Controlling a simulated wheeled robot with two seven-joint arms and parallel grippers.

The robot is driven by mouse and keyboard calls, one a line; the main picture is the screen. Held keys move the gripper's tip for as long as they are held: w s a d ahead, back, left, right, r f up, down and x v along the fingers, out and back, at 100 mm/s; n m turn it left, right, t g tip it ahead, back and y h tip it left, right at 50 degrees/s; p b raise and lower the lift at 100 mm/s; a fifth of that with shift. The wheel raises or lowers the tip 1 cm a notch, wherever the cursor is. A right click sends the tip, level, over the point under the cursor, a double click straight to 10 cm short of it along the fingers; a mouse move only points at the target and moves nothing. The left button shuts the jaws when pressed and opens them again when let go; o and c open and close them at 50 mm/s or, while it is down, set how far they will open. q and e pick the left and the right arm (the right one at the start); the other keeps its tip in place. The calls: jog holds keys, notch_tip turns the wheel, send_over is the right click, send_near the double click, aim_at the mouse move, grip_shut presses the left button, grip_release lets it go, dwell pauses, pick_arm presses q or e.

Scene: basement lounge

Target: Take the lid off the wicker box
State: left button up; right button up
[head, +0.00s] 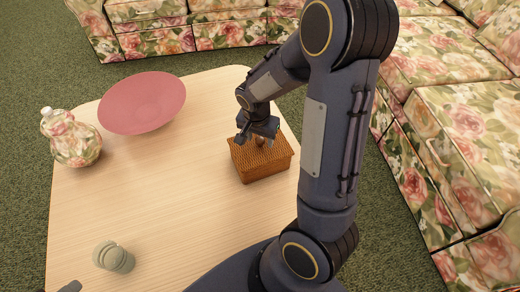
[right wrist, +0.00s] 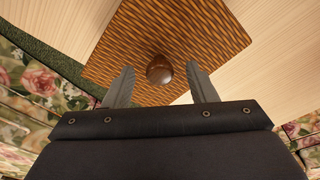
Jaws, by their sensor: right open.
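The wicker box (head: 265,170) is brown and rectangular and stands on the wooden table near its right edge. Its woven lid (right wrist: 190,40) is on top, with a round dark wooden knob (right wrist: 159,69) in the middle. My right gripper (head: 258,143) is over the lid from above. In the right wrist view its two fingers (right wrist: 160,88) are apart, with the knob between and just beyond the fingertips. No contact with the knob shows. Of my left arm, at most a small dark part shows at the bottom left of the head view; its gripper fingers are not seen.
A pink bowl (head: 143,101) lies at the back of the table (head: 185,190). A floral jar (head: 72,140) stands at the left edge and a grey-green object (head: 113,257) at the front left. The table's middle is clear. Floral sofas (head: 470,130) border the right and back.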

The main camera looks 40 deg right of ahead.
jog(key=shift+f, duration=0.15)
jog(key=shift+c, duration=0.3)
grip_shut()
